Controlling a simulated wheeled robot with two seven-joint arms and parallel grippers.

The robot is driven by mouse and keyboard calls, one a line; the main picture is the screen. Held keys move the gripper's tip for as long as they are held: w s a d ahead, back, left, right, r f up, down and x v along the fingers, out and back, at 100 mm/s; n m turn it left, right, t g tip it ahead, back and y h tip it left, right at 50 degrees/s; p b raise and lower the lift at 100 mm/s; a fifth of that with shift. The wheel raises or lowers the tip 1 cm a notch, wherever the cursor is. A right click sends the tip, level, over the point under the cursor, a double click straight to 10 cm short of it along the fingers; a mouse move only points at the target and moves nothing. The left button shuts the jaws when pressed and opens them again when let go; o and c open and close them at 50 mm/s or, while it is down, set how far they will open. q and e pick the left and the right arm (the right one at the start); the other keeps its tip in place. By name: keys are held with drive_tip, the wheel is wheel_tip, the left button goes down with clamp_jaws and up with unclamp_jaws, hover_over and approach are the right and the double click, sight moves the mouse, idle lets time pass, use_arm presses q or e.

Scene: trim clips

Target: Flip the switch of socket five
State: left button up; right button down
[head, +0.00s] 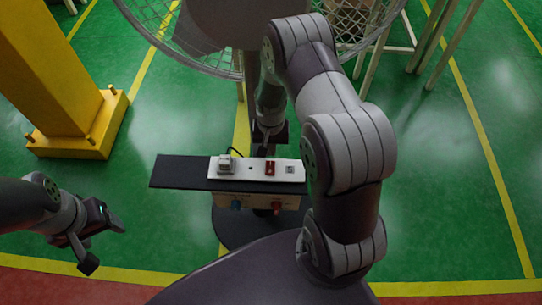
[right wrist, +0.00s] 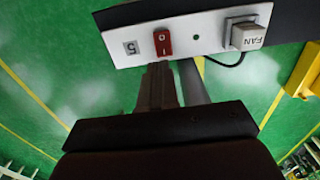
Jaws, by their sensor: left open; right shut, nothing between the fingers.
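A white socket strip (head: 254,168) lies on a dark shelf (head: 178,172). Its red rocker switch (head: 270,167) stands beside the label 5 (head: 290,170). In the right wrist view the switch (right wrist: 163,43) shows a 0 and an I mark, and the label 5 (right wrist: 131,47) is upside down. My right gripper (head: 264,150) is shut and empty at the strip's far edge. In the right wrist view its fingertips (right wrist: 160,68) are just below the switch; contact cannot be told. My left gripper (head: 105,243) is open and empty, left of the shelf.
A plug marked FAN (right wrist: 246,36) sits in the strip's other end, with a dark cable. A large wire fan cage (head: 190,40) spans the back. A yellow post (head: 60,80) stands at left. Coloured knobs show under the strip.

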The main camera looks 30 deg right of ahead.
wheel_tip(320, 180, up, 3)
drive_tip(key=shift+r, duration=0.15)
idle(0.5)
drive_tip(key=s+a+r+n+p, duration=0.2)
drive_tip(key=s+r, duration=0.1)
drive_tip(key=r, duration=0.4)
drive_tip(key=s+a+r+n+t+p, duration=0.1)
drive_tip(key=s+a+r+n+p, duration=0.1)
drive_tip(key=s+r, duration=0.2)
drive_tip(key=s+a+r+n+p, duration=0.2)
drive_tip(key=s+a+r, duration=0.1)
drive_tip(key=r, duration=0.7)
drive_tip(key=shift+s+r+p, duration=0.15)
drive_tip(key=shift+s+p, duration=0.15)
drive_tip(key=shift+s, duration=0.15)
